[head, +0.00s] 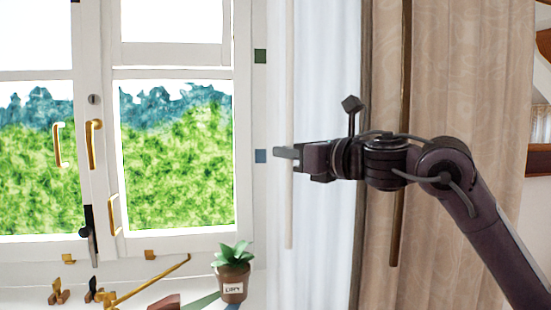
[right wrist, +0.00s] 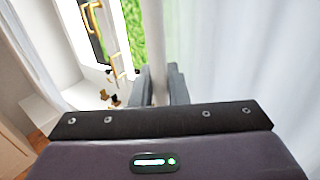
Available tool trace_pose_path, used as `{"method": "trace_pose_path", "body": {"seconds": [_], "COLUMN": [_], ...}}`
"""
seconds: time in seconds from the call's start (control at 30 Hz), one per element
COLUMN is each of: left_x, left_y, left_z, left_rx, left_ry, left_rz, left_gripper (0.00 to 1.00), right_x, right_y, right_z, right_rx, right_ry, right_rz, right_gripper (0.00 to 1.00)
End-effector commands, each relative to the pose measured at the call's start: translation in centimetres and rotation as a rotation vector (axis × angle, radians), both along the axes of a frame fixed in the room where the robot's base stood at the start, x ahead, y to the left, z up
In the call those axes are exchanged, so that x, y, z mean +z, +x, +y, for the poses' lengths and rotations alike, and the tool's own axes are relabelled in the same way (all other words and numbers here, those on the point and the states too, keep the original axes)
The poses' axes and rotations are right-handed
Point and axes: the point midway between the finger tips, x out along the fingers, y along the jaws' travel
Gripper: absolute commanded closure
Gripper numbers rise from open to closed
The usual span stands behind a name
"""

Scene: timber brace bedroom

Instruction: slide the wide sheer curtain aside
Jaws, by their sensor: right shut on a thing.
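The wide sheer curtain (head: 325,70) hangs in white folds right of the window, bunched beside a beige drape. A pale, thin vertical rod (head: 289,60) hangs along its left edge. My right gripper (head: 288,153) reaches in from the right across the drape and the sheer, and is shut on the rod at about its lower middle. In the right wrist view the rod (right wrist: 157,40) runs down between the grey fingers (right wrist: 164,86), and the sheer (right wrist: 240,60) fills the right side. The rod's contact is partly hidden by the fingers. My left gripper is not in view.
A beige drape (head: 460,70) with a dark brown rod (head: 398,220) hangs behind my right arm. The window (head: 175,150) has brass handles. On the sill are a potted plant (head: 233,275), a brass bar (head: 150,281) and small brass pieces.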

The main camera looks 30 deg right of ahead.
Motion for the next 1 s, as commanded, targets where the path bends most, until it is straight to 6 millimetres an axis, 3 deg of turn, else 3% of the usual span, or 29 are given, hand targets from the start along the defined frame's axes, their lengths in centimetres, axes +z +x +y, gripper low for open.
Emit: {"method": "trace_pose_path", "body": {"seconds": [0.4, 0.43, 0.47, 0.73, 0.87, 1.0], "left_x": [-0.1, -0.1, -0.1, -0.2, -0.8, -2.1], "left_y": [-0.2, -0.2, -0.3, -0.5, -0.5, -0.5], "left_z": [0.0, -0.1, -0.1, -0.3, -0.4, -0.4], "left_rx": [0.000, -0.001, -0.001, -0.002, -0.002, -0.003], "left_ry": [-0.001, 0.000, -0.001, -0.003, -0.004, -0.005], "left_rz": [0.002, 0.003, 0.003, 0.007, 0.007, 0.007], "left_gripper": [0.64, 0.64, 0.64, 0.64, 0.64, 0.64], "right_x": [-0.1, -0.1, -0.1, -0.1, -0.2, -0.5], "right_y": [0.0, 0.0, 0.0, -0.1, -1.1, -3.4], "right_z": [-0.3, -0.3, -0.3, -0.3, -0.7, -1.3], "right_rx": [-0.001, -0.001, -0.001, -0.001, -0.002, -0.005], "right_ry": [-0.001, -0.001, -0.001, 0.000, -0.003, -0.004], "right_rz": [0.004, 0.004, 0.004, 0.001, -0.001, 0.000], "right_gripper": [1.00, 0.83, 0.80, 0.80, 0.80, 0.80]}}
